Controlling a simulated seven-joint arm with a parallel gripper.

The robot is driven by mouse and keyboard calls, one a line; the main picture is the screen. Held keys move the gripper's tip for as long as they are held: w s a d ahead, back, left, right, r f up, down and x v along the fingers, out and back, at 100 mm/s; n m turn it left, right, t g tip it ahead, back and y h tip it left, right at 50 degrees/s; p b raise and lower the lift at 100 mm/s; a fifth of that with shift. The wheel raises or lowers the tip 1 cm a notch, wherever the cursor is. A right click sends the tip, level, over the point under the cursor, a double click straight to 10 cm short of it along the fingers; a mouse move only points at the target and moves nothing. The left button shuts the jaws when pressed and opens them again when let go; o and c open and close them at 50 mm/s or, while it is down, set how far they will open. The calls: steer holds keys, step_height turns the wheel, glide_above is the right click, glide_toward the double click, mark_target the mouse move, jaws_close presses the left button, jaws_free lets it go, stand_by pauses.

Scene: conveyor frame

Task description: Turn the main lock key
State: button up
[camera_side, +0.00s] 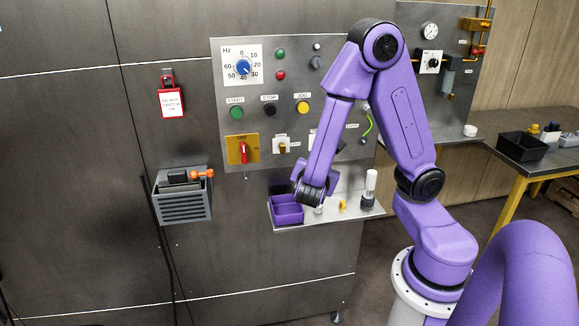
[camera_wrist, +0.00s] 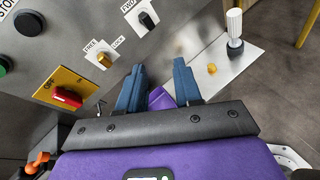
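A selector with a small brass key-like knob (camera_wrist: 103,60) sits on a white plate lettered FREE and LOCK; it also shows in the side view (camera_side: 282,147). The main switch, a red handle on a yellow plate (camera_wrist: 66,97) marked OFF, is at its lower left; in the side view the red handle (camera_side: 243,152) stands upright. A small silvery piece (camera_wrist: 100,106), perhaps a key, shows below the yellow plate. My gripper (camera_wrist: 160,67) is open, its blue fingers apart and nothing held between them. In the side view my gripper (camera_side: 309,189) is low, over the purple tray.
The purple tray (camera_side: 288,211) sits on a narrow metal shelf (camera_side: 335,214) below the panel. A brass piece (camera_wrist: 212,68) and a white-handled post (camera_wrist: 235,28) stand farther right on the shelf. A grey box (camera_side: 183,205) with an orange-handled item hangs left of the panel.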

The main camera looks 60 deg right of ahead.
mark_target(283, 150)
steer(key=shift+w+d+f+n+t, duration=0.35)
steer(key=shift+w+d+n+t, duration=0.75)
steer(key=shift+w, duration=1.2)
steer(key=shift+w+d+f+n+t, duration=0.35)
steer(key=shift+w+d+n+t, duration=0.4)
steer(key=shift+w+n+t, duration=1.1)
steer(key=shift+w+d+f+n+t, duration=0.35)
steer(key=shift+w+d+n+t, duration=0.45)
steer(key=shift+w, duration=1.9)
steer(key=shift+d, duration=0.1)
jaws_close()
steer(key=m, duration=0.3)
steer(key=shift+m, duration=0.35)
steer(key=m, duration=0.4)
steer(key=shift+m, duration=0.4)
steer(key=m, duration=0.3)
steer(key=shift+m, duration=0.3)
steer(key=m, duration=0.4)
steer(key=shift+m, duration=0.3)
steer(key=shift+o, duration=1.2)
jaws_free()
steer(key=shift+m, duration=0.3)
